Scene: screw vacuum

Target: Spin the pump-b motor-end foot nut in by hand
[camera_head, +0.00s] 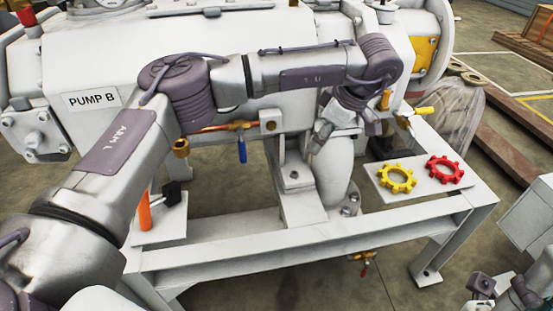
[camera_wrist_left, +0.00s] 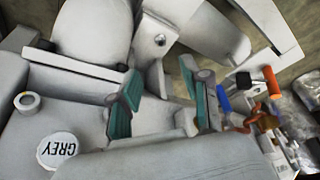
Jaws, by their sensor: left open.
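The pump labelled PUMP B (camera_head: 91,100) is a large light-grey housing on a white frame. A foot plate (camera_head: 293,178) with a small bolt or nut stands below it on the frame, and a similar fastener on a plate shows in the left wrist view (camera_wrist_left: 160,40). I cannot tell for certain which fastener is the motor-end foot nut. My left arm reaches across the pump, with its gripper (camera_head: 322,138) pointing down beside it. In the left wrist view, my left gripper (camera_wrist_left: 163,106) has its teal fingertips wide apart with nothing held between them. My right gripper (camera_head: 505,296) is partly visible at bottom right.
A yellow star knob (camera_head: 397,179) and a red one (camera_head: 445,169) lie on a white plate (camera_head: 380,189). An orange-handled tool (camera_head: 145,212) stands at the left frame end. A blue-handled valve (camera_head: 242,150) hangs below the pump.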

